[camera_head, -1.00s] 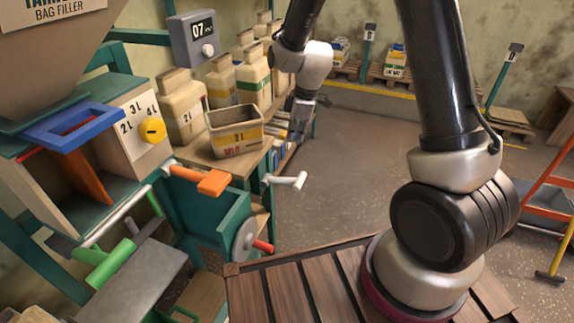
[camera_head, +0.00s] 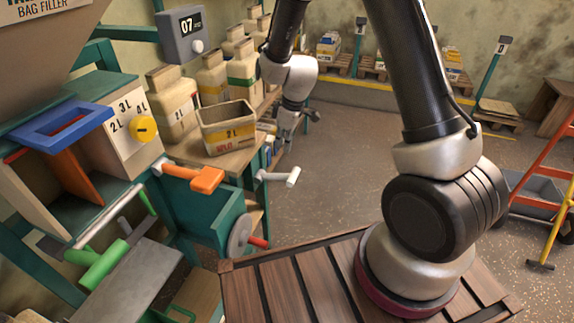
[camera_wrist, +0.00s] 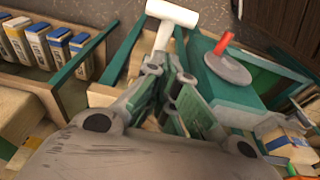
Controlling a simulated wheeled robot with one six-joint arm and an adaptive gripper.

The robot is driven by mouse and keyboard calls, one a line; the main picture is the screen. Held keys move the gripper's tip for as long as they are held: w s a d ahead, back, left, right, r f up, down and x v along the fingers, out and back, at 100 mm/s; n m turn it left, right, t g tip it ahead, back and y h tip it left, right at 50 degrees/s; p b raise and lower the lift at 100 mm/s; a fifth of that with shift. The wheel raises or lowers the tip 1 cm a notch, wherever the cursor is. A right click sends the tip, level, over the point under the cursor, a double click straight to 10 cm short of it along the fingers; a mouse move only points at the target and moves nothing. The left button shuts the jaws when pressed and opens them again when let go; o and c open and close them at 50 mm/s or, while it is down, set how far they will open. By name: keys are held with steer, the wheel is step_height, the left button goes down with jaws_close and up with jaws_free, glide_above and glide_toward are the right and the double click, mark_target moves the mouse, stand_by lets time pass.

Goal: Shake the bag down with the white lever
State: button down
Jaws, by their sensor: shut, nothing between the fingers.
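The white lever (camera_head: 278,177), a short bar with a white cross handle, juts right from the green bag filler frame in the head view. In the wrist view its white handle (camera_wrist: 172,13) is at the top centre, just beyond my fingertips. My gripper (camera_head: 284,138) is shut and empty, a little above and behind the lever in the head view. In the wrist view my gripper (camera_wrist: 160,62) points toward the lever; I cannot tell whether it touches the stem. I cannot make out a bag under the filler for certain.
An orange-handled lever (camera_head: 205,179), a green handle (camera_head: 98,266) and a wheel with a red knob (camera_head: 240,236) are close by. An open bin (camera_head: 228,137) and several filled bags stand on the shelf.

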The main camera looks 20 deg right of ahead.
glide_toward(275, 176)
steer(key=shift+w+d+f, duration=0.25)
steer(key=shift+w+f, duration=0.1)
steer(key=shift+f, duration=0.25)
steer(key=shift+s+d+f, duration=0.2)
steer(key=shift+d+f, duration=0.15)
steer(key=shift+f, duration=0.1)
steer(key=shift+s+d+f, duration=0.2)
steer(key=shift+d+f, duration=0.1)
steer(key=shift+f, duration=0.15)
steer(key=shift+s+d+f, duration=0.25)
steer(key=shift+f, duration=0.3)
steer(key=shift+f, duration=0.1)
